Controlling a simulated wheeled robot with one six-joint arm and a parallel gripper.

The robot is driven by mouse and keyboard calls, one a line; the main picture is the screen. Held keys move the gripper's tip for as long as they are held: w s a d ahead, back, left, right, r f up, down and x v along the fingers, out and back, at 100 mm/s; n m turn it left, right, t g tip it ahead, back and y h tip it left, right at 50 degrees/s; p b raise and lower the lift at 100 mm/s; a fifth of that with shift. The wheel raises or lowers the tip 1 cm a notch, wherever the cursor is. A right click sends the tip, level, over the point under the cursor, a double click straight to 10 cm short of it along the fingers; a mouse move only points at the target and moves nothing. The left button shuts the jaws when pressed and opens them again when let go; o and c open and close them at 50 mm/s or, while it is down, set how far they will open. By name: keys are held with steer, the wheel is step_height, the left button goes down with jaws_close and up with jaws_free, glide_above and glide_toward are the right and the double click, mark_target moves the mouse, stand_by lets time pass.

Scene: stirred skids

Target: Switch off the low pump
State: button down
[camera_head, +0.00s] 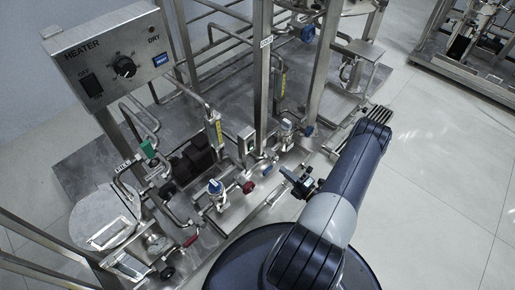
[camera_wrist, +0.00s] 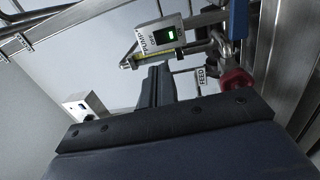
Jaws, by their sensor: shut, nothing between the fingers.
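A grey pump switch box (camera_wrist: 163,38) with a green-lit rocker is in the upper middle of the wrist view, its lettering tilted. I cannot read which pump it names. In the head view a small box with a green patch (camera_head: 250,143) stands by the post, left of my gripper; it looks like the same box. My gripper (camera_head: 285,171) is shut and empty, in front of the skid's lower piping. In the wrist view its dark fingers (camera_wrist: 152,86) point toward the box and appear apart from it. A dark pump body (camera_head: 196,158) sits low on the skid.
A red valve knob (camera_wrist: 236,80) is right of the fingers, beside a FEED tag (camera_wrist: 199,73). Steel posts (camera_head: 262,70) and pipes crowd the skid. The heater panel (camera_head: 110,60) is at upper left. Open floor (camera_head: 430,190) lies to the right.

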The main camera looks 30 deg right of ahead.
mark_target(253, 144)
steer(key=shift+w, duration=0.1)
steer(key=b+x, duration=0.3)
steer(key=x, duration=1)
steer(key=shift+w+a+b, duration=0.15)
steer(key=shift+w+b, duration=0.15)
steer(key=shift+r, duration=0.1)
steer(key=shift+w+r, duration=0.1)
steer(key=shift+w+a+r+p, duration=0.1)
steer(key=shift+w+r+p, duration=0.05)
steer(key=shift+p, duration=0.15)
steer(key=shift+w+r+g+h+p, duration=0.25)
steer(key=shift+r+g+h+p, duration=0.1)
steer(key=shift+g+p, duration=0.35)
steer(key=shift+f+b, duration=0.25)
steer(key=shift+b, duration=0.05)
steer(key=p+v, duration=0.3)
steer(key=v, duration=1.1)
steer(key=shift+s+r, duration=0.25)
